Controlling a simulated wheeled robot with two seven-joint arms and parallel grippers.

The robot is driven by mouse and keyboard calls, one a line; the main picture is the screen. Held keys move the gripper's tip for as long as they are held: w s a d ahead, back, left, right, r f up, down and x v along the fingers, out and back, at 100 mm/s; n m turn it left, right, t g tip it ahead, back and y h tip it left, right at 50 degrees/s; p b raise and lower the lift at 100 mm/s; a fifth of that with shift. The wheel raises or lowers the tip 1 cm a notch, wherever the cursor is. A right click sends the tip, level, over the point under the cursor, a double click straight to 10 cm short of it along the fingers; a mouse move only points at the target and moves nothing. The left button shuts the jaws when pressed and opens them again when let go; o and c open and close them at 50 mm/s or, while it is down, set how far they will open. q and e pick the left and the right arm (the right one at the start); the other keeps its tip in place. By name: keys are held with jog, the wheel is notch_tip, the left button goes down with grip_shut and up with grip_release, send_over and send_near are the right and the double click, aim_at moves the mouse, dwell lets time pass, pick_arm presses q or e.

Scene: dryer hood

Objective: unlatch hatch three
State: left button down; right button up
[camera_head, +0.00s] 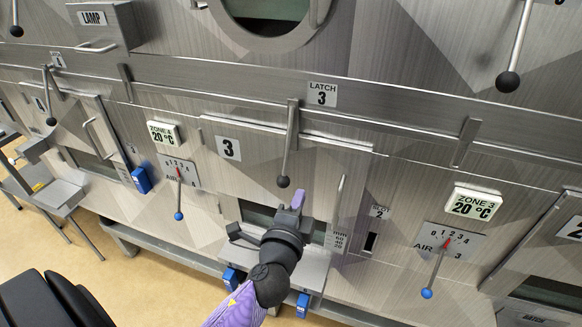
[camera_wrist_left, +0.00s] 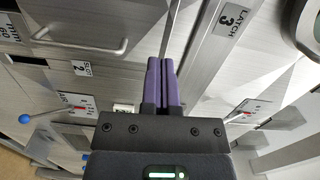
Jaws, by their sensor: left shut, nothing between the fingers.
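Hatch three (camera_head: 250,175) is a grey panel marked 3, with a vertical handle (camera_head: 338,203) on its right. Its latch lever (camera_head: 291,140) hangs down beside the LATCH 3 label (camera_head: 321,94) and ends in a black ball (camera_head: 283,182). My left gripper (camera_head: 298,199) is shut and empty, with its purple fingertips just below and right of the ball. I cannot tell whether they touch it. In the left wrist view the shut fingers (camera_wrist_left: 163,62) point toward a thin rod, near the LATCH 3 label (camera_wrist_left: 232,18). The ball does not show there. My right gripper is not in view.
A ZONE 3 display (camera_head: 473,204) and a dial with a blue-knobbed lever (camera_head: 428,293) are at right. A similar dial lever (camera_head: 178,214) is at left. Another black-knobbed lever (camera_head: 508,81) hangs at upper right. A shelf (camera_head: 310,268) juts out below the hatch.

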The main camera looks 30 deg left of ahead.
aim_at(287, 184)
pick_arm(q)
jog(key=w+a, duration=0.6)
jog(key=w, duration=0.1)
jog(key=shift+f+p, duration=0.15)
jog(key=shift+p, duration=0.3)
jog(key=shift+s+a, duration=0.15)
jog(key=shift+a, duration=0.05)
jog(key=shift+a+m, duration=0.25)
jog(key=shift+m, duration=0.15)
